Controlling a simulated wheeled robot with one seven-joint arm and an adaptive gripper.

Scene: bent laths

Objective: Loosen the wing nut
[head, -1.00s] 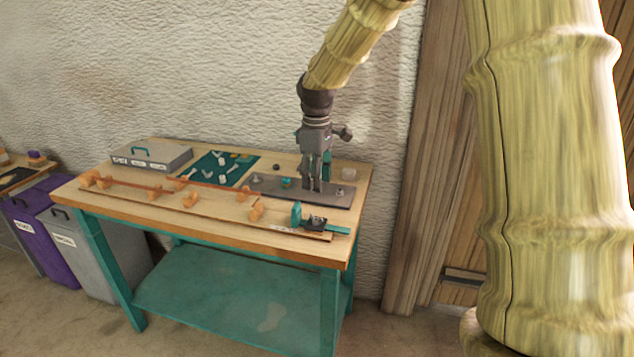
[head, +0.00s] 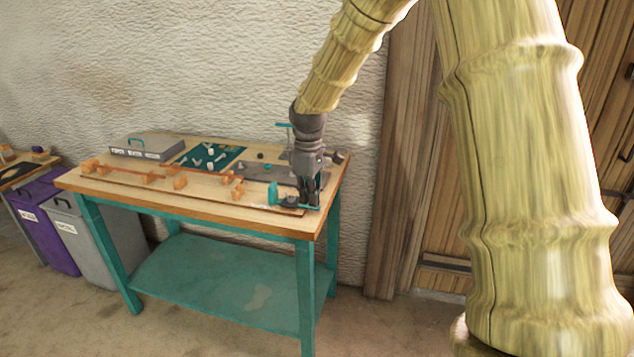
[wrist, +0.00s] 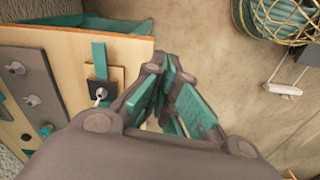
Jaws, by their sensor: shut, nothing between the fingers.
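My gripper (head: 311,200) points down over the front right corner of the workbench, with its fingers shut and empty. In the wrist view my gripper (wrist: 166,76) is just right of a black clamp block (wrist: 103,90) on a teal strip (wrist: 99,58). A small pale metal piece (wrist: 100,93), possibly a wing nut, shows at this block. I see a gap between it and the fingers. The grey plate (wrist: 22,65) further left carries winged metal fasteners (wrist: 15,69). The plate also shows in the head view (head: 257,170). The clamp is partly hidden by the gripper in the head view.
The wooden benchtop (head: 110,184) holds orange blocks (head: 180,183) with a bent lath, a teal mat (head: 224,153) with small parts, and a grey case (head: 147,147). Purple and grey bins stand left. Floor lies beyond the bench's right edge.

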